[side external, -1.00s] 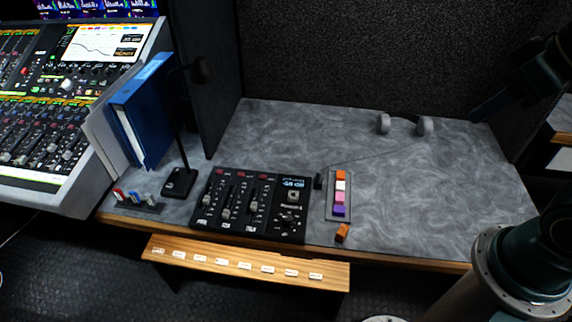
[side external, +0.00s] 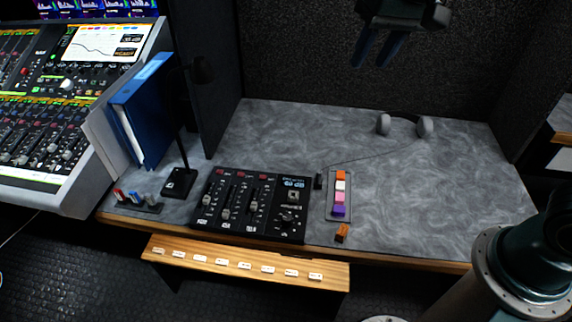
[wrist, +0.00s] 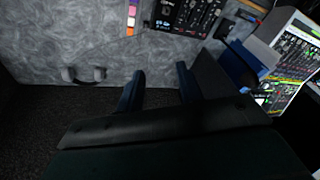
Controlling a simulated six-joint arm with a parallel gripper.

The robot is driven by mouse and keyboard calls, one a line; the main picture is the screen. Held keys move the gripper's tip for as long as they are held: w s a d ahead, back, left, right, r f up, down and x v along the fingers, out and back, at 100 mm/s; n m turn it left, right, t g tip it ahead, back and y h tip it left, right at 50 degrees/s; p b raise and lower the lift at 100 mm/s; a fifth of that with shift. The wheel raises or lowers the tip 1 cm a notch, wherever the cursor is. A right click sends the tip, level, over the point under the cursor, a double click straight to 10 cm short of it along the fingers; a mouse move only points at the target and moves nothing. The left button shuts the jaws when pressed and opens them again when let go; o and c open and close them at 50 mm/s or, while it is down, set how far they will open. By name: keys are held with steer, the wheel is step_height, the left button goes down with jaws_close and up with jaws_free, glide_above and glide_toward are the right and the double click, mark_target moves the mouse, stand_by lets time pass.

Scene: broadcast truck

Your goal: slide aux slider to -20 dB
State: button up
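A black fader panel (side external: 240,226) lies on the grey desk near its front edge. It carries three faders: a left knob (side external: 207,200), a middle knob (side external: 226,214) and a right knob (side external: 254,206). The labels below them are too small to read, so I cannot tell which is aux. A small lit display (side external: 292,183) sits at its upper right; its reading is unclear. The panel also shows at the top of the wrist view (wrist: 190,15). My gripper (side external: 369,65) is open and empty, high above the desk's back edge, far from the panel. It also shows in the wrist view (wrist: 160,69).
A strip of coloured blocks (side external: 340,196) and an orange piece (side external: 342,233) lie right of the panel. Headphones (side external: 424,127) rest at the back. A lamp (side external: 180,182), blue binder (side external: 148,110) and mixing console (side external: 40,150) stand left. The desk's right half is clear.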

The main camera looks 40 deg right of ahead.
steer(key=w+a+f+m+g, duration=0.1)
steer(key=w+a+f, duration=0.2)
steer(key=w+a, duration=0.3)
steer(key=m+g, duration=0.3)
steer(key=m, duration=0.2)
glide_above(225, 212)
step_height(225, 212, down, 24)
steer(key=shift+h, duration=0.4)
steer(key=shift+f, duration=0.1)
step_height(225, 212, down, 14)
steer(key=shift+r, duration=0.25)
jaws_close()
